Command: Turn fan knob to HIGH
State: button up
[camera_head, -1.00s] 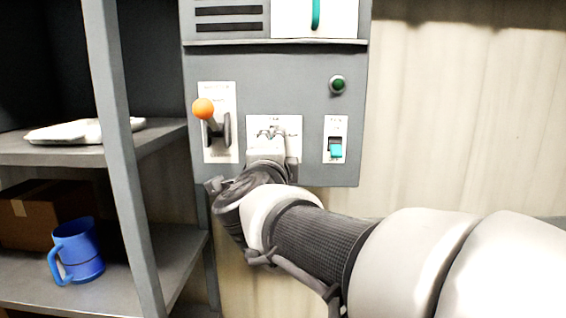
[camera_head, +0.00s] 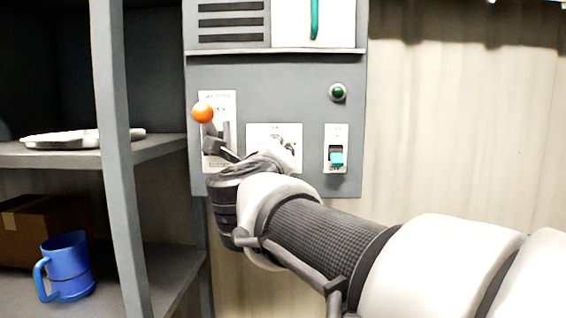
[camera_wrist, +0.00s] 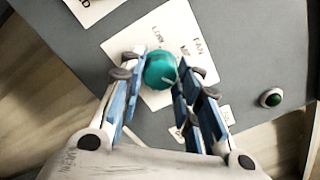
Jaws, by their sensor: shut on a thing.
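The fan knob (camera_wrist: 160,71) is a round teal knob on a white label plate (camera_wrist: 136,47) in the wrist view. A pale pointer mark shows near its lower right edge. Part of the word FAN and the word LOW can be made out on the plate. My gripper (camera_wrist: 155,82) has its blue-padded fingers on both sides of the knob, shut on it. In the head view my gripper (camera_head: 272,158) is at the panel, rolled to a tilt, and covers the knob and the lower part of its plate (camera_head: 259,131).
On the grey panel (camera_head: 280,75) a lever with an orange ball (camera_head: 203,112) stands close left of my gripper. A teal rocker switch (camera_head: 336,159) is right, below a green button (camera_head: 338,92). A shelf at left holds a blue mug (camera_head: 70,267) and a box (camera_head: 45,228).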

jog(key=shift+m, duration=0.3)
jog(key=o, duration=1.1)
jog(key=shift+c, duration=0.2)
jog(key=s, duration=1.2)
jog(key=shift+a+f, duration=0.15)
jog(key=shift+a, duration=0.15)
